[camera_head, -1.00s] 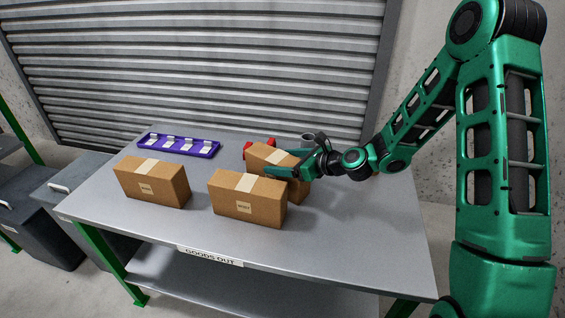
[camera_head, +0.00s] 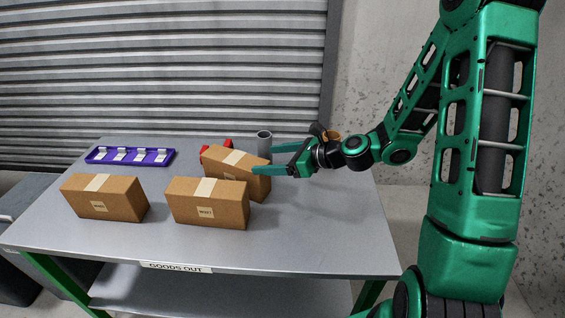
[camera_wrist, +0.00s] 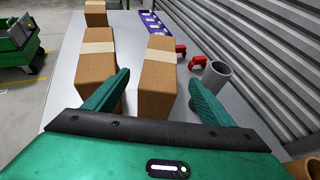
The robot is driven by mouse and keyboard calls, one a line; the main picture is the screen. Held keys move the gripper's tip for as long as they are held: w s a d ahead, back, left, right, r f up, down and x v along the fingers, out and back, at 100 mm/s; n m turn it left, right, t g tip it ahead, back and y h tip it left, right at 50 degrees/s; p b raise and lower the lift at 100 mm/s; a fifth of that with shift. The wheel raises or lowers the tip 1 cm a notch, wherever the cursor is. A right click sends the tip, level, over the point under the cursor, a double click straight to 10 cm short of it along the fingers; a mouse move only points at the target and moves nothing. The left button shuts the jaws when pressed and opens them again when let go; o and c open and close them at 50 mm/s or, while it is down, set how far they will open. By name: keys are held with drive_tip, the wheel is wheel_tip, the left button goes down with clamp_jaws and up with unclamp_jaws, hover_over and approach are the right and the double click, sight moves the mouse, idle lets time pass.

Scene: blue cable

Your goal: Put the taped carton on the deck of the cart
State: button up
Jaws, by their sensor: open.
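Three brown cartons with pale tape stand on the grey table; which one the task means I cannot tell. The back right carton (camera_head: 222,169) is turned at an angle, and also shows in the wrist view (camera_wrist: 157,88). The front middle carton (camera_head: 200,211) and front left carton (camera_head: 97,205) show labels. My gripper (camera_head: 266,160) is open at the back right carton's right end. In the wrist view its fingers (camera_wrist: 159,78) are apart, one on either side of this carton. A green wheeled frame with grey bins (camera_wrist: 16,40) may be the cart; its deck is unclear.
A purple tray (camera_head: 130,156) lies at the back left. Red objects (camera_head: 213,148) and a grey cylinder (camera_head: 264,141) stand behind the back right carton. A brown round object (camera_head: 331,135) is behind my wrist.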

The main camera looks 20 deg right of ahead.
drive_tip(key=s+d+r+n+g+h, duration=0.2)
drive_tip(key=s+d+n+g+h, duration=0.5)
drive_tip(key=s+d+n, duration=1)
drive_tip(key=s+d+h, duration=0.2)
drive_tip(key=s+d, duration=0.2)
drive_tip(key=s, duration=0.2)
drive_tip(key=shift+s+r+h, duration=0.3)
drive_tip(key=shift+s+r, duration=0.05)
drive_tip(key=shift+r, duration=0.05)
drive_tip(key=shift+o, duration=0.5)
drive_tip(key=s+d+r+n+g, duration=0.1)
drive_tip(key=s+r, duration=0.1)
drive_tip(key=s, duration=0.3)
drive_tip(key=s+d+r+n+g, duration=0.1)
drive_tip(key=s+d+n, duration=0.1)
drive_tip(key=s, duration=0.4)
drive_tip(key=shift+r, duration=0.4)
